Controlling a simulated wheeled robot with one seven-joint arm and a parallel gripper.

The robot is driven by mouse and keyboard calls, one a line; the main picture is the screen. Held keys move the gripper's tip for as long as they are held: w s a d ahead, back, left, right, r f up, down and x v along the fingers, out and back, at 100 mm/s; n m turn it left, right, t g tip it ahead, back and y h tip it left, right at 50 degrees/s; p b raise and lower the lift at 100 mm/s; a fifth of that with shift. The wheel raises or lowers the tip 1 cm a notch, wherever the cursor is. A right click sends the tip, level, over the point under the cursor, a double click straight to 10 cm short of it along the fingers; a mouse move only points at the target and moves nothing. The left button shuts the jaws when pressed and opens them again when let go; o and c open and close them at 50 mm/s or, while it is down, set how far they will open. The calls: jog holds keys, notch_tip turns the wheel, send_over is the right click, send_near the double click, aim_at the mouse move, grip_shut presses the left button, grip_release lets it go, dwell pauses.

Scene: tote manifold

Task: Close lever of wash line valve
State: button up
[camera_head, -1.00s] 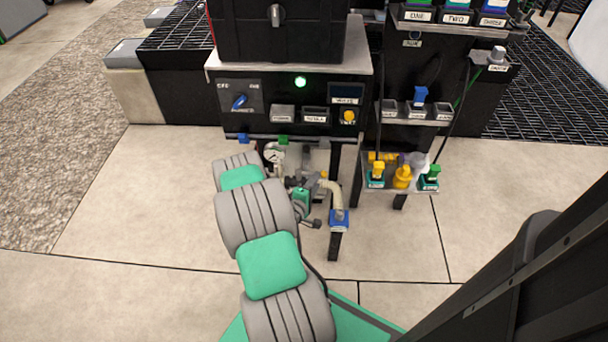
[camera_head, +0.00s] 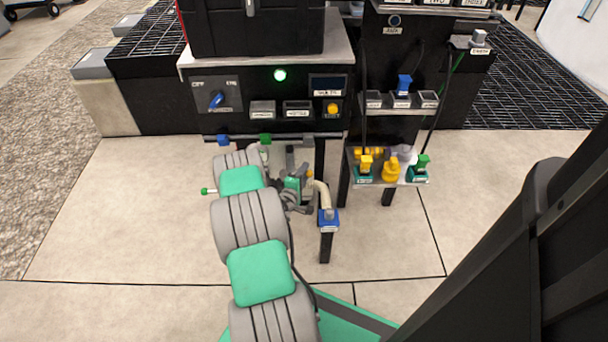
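A thin rod with a green tip (camera_head: 208,191) sticks out to the left of my arm, low in front of the black cabinet. It may be a valve lever; my arm hides where it attaches, and its label is not readable. My gripper (camera_head: 297,203) is low under the panel, by the pale bent hose. It is small and partly hidden by my own arm, so its fingers cannot be made out. I cannot tell whether it touches anything. A blue piece (camera_head: 223,140) and a green piece (camera_head: 265,139) sit along the cabinet's lower front edge.
The black cabinet (camera_head: 195,122) has a blue switch (camera_head: 217,99), a lit green lamp (camera_head: 280,75) and a yellow button (camera_head: 333,108). The pale hose (camera_head: 321,194) ends at a blue block (camera_head: 328,219). A shelf (camera_head: 412,180) with yellow and green fittings stands right. Left floor is clear.

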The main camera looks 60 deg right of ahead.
jog(key=shift+c, duration=0.4)
grip_shut()
dwell(0.4)
jog(key=shift+s, duration=0.25)
jog(key=shift+w, duration=0.15)
